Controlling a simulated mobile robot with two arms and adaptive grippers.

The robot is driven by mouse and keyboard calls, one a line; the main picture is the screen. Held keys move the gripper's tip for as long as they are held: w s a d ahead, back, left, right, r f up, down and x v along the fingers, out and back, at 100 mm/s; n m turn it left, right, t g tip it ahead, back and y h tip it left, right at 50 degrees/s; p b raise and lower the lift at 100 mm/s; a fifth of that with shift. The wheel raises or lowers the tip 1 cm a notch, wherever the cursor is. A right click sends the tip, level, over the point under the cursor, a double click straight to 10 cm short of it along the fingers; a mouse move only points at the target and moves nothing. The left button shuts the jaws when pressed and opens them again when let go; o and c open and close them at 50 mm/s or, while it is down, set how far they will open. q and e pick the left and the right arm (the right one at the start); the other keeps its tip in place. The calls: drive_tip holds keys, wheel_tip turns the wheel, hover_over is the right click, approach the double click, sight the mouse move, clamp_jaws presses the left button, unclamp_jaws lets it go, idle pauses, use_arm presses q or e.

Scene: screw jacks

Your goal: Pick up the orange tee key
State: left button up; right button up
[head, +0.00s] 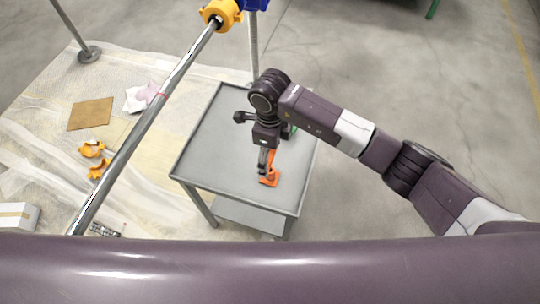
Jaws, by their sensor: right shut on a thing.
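The orange tee key (270,181) is on or just above the grey top of a small metal table (205,150). Its lower part shows below my right gripper (264,167). The gripper points down over the table and is shut on the tee key. The fingers cover part of the key, and I cannot tell whether the key touches the tabletop. My left gripper is not in view.
A long metal pole with a yellow-orange collar (220,14) crosses the view left of the table. A brown board (90,114), a pale cloth (148,92) and orange parts (92,149) lie on the floor sheet. A green thing shows partly behind my gripper. The floor to the right is clear.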

drive_tip(key=c, duration=0.4)
drive_tip(key=shift+r, duration=0.1)
drive_tip(key=shift+r+b, duration=2.05)
drive_tip(key=shift+r, duration=7.9)
drive_tip(key=shift+d, duration=0.1)
